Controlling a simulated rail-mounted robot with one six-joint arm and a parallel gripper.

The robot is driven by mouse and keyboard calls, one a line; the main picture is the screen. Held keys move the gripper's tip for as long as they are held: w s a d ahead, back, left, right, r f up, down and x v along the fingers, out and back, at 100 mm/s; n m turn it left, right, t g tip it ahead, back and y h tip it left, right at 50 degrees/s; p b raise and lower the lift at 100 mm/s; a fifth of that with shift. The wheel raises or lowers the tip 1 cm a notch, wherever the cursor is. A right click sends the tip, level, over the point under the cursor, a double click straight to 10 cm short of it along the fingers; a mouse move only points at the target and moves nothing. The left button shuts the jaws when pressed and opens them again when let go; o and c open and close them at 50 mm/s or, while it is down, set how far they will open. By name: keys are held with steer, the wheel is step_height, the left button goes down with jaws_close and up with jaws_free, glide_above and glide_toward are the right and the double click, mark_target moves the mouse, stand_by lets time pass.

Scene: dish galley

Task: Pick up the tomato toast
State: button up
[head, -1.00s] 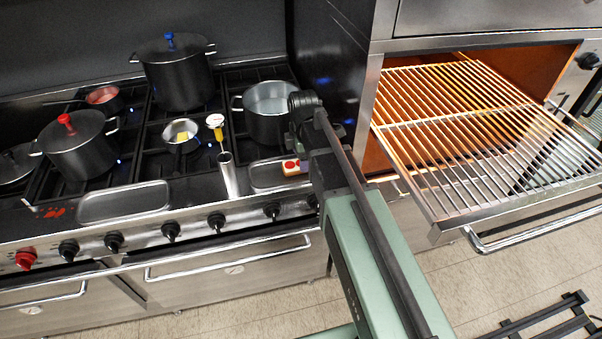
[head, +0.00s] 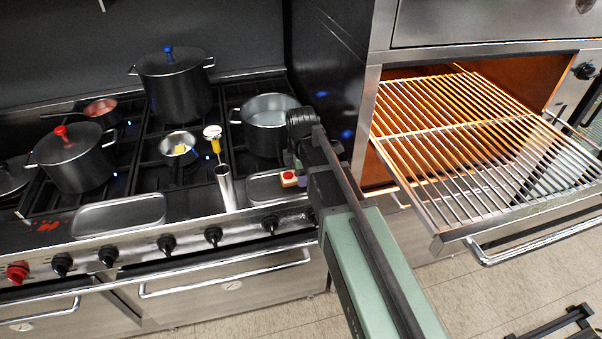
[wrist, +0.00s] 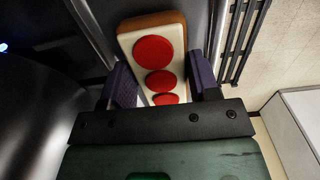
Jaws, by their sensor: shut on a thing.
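The tomato toast is a pale slice with a brown crust and red tomato rounds. In the wrist view the toast (wrist: 155,50) stands between the two dark fingers of my gripper (wrist: 160,84), which is shut on it. In the head view the toast (head: 289,179) shows small at the right end of a shallow metal tray on the stove front. My gripper (head: 298,172) is partly hidden by my arm there. I cannot tell whether the toast touches the tray.
The shallow tray (head: 262,190) lies on the stove front beside an upright metal cylinder (head: 226,188). An open grey pot (head: 268,112) stands behind. A small pan (head: 180,153) and lidded pots are further left. A pulled-out oven rack (head: 470,130) juts out at right.

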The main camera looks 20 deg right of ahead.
step_height(320, 180, up, 19)
steer(key=p, duration=1.8)
steer(key=shift+r+p, duration=0.2)
steer(key=shift+p, duration=0.2)
